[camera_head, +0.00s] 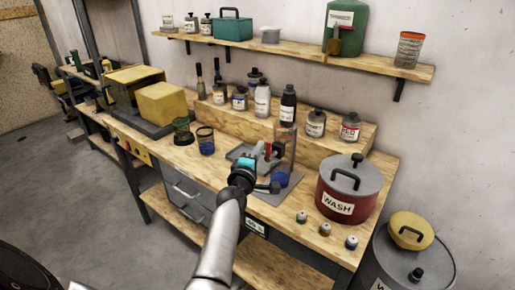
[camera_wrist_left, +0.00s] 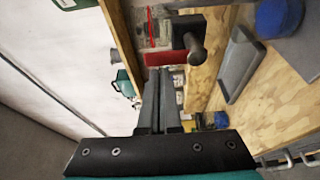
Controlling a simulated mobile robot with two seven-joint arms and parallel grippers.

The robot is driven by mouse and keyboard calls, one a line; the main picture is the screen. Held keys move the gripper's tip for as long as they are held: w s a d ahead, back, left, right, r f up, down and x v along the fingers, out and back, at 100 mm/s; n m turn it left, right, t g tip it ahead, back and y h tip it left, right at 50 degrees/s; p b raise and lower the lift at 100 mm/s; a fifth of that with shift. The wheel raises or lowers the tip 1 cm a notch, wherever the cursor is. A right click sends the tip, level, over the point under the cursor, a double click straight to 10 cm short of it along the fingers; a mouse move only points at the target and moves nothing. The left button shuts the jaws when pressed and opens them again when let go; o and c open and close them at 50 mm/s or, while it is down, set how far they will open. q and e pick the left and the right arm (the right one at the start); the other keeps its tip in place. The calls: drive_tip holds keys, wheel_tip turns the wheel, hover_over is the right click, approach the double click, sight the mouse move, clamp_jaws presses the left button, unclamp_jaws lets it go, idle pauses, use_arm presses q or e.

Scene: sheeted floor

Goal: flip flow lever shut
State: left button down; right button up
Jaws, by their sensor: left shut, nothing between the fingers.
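The red lever (camera_head: 275,147) is on a small bench fixture with a grey base plate (camera_head: 262,192) on the wooden workbench. In the left wrist view the red lever (camera_wrist_left: 164,58) shows as a flat red bar beside a dark round-ended fitting (camera_wrist_left: 190,40). My left gripper (camera_head: 259,150) reaches over the plate from the front. Its fingers (camera_wrist_left: 160,75) are shut and empty, with their tips close to the red bar. I cannot tell whether they touch it. The arm and gripper hide part of the fixture in the head view. My right gripper is not in view.
A red WASH pot (camera_head: 349,190) stands to the right of the fixture. A blue round part (camera_head: 280,180) sits near the plate's front. Two cups (camera_head: 205,142) stand to the left. Bottles (camera_head: 288,105) line the raised step behind. Several small capped items (camera_head: 325,229) lie near the front edge.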

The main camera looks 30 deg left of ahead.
use_arm(q)
drive_tip(key=shift+d+m+b, duration=0.15)
drive_tip(key=shift+m+b, duration=0.15)
drive_tip(key=shift+b, duration=0.05)
drive_tip(key=shift+d+m+t+b, duration=0.3)
drive_tip(key=shift+m+t+b, duration=0.1)
drive_tip(key=shift+m+b, duration=0.4)
drive_tip(key=d+f+m+t+h+b, duration=0.1)
drive_tip(key=m+h+b, duration=0.1)
drive_tip(key=m, duration=0.4)
drive_tip(key=d+f+m+t+h+b, duration=0.1)
drive_tip(key=d+m+h+b, duration=0.1)
drive_tip(key=m+b, duration=0.2)
drive_tip(key=d+f+m+t+h+b, duration=0.1)
drive_tip(key=m+b, duration=0.3)
drive_tip(key=m, duration=0.5)
drive_tip(key=shift+s+d+m+t+h, duration=0.3)
drive_tip(key=shift+d+m+h, duration=0.15)
drive_tip(key=shift+h, duration=0.25)
drive_tip(key=shift+m, duration=0.25)
drive_tip(key=shift+w, duration=0.1)
